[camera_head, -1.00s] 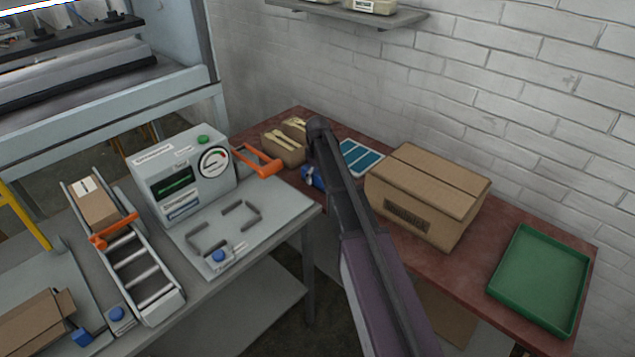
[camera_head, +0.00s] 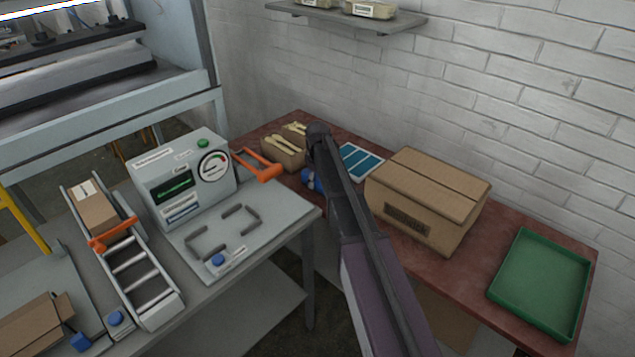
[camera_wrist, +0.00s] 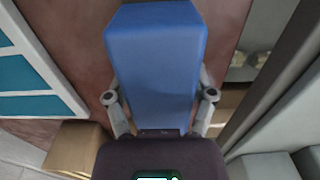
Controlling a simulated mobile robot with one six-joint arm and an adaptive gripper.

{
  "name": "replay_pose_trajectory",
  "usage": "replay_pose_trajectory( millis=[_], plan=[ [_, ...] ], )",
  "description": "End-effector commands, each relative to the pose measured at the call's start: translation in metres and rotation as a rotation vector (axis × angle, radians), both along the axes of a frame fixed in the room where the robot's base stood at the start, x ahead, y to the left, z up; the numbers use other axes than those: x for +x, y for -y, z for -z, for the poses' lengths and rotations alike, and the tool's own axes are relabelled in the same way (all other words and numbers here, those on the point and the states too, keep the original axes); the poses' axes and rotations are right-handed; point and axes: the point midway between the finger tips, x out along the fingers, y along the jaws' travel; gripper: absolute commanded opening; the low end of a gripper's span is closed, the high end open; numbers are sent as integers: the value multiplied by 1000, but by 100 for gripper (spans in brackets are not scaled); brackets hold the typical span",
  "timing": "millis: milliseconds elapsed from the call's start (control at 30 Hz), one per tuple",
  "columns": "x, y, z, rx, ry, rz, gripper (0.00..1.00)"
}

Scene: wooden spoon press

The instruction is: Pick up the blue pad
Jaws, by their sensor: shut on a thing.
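The blue pad (camera_wrist: 155,60) is a plain blue block that fills the upper middle of the wrist view. My gripper (camera_wrist: 158,98) has one finger at each side of it and is shut on it. The reddish-brown table top shows behind the pad, but I cannot tell whether the pad touches it. In the head view only a small blue part (camera_head: 309,180) shows beside my arm, which hides most of the gripper.
A closed cardboard box (camera_head: 428,200) stands right of my arm, with a green tray (camera_head: 541,283) further right. A blue-and-white card (camera_head: 360,162) lies behind my arm. Boxes of wooden spoons (camera_head: 282,150) stand left. A grey machine (camera_head: 183,178) stands on the left bench.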

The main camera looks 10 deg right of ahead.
Motion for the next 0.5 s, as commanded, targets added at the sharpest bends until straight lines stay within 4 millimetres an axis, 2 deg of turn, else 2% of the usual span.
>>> replay_pose_trajectory(
  millis=[500],
  plan=[
    [0, 0, -6, 0, 0, 0, 17]
  ],
)
